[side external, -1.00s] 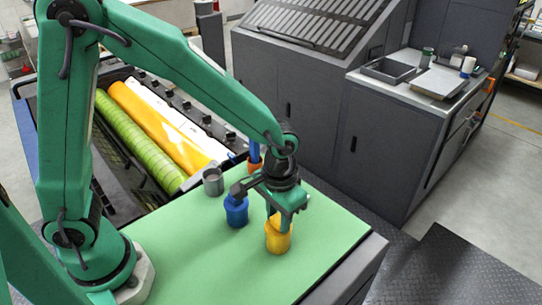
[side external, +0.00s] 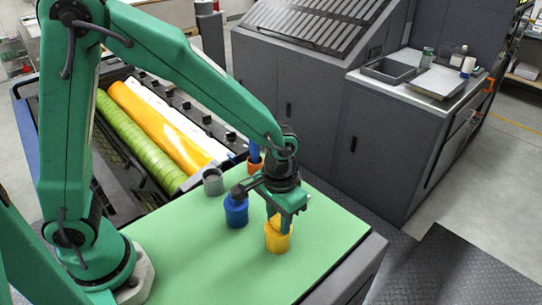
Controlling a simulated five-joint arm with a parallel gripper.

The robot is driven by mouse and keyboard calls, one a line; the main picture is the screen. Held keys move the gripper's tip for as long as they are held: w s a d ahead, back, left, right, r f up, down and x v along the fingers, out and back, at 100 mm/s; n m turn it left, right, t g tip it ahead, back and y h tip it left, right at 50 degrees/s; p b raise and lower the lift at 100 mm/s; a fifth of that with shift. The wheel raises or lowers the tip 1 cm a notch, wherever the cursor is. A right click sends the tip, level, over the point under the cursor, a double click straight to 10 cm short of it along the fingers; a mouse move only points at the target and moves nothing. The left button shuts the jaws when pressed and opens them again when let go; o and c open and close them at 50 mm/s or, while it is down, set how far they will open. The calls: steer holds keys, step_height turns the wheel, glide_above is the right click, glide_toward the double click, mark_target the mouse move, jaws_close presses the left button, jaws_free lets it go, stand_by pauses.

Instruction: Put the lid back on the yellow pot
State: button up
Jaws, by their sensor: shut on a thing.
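The yellow pot (side external: 278,240) stands upright on the green mat, near its front right part. My gripper (side external: 279,218) points down right over the pot and is shut on the yellow lid (side external: 274,222). The lid is at the pot's mouth, partly hidden by my fingers. I cannot tell whether it is seated flat on the rim or just above it.
A blue pot (side external: 236,212) stands close to the left of the yellow one. A grey cup (side external: 213,182) and an orange pot (side external: 255,164) with something blue in it stand behind. The green mat (side external: 190,255) is clear at front left.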

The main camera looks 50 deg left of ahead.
steer(key=o, duration=1.5)
steer(key=shift+r, duration=0.1)
steer(key=shift+r, duration=3.4)
jaws_close()
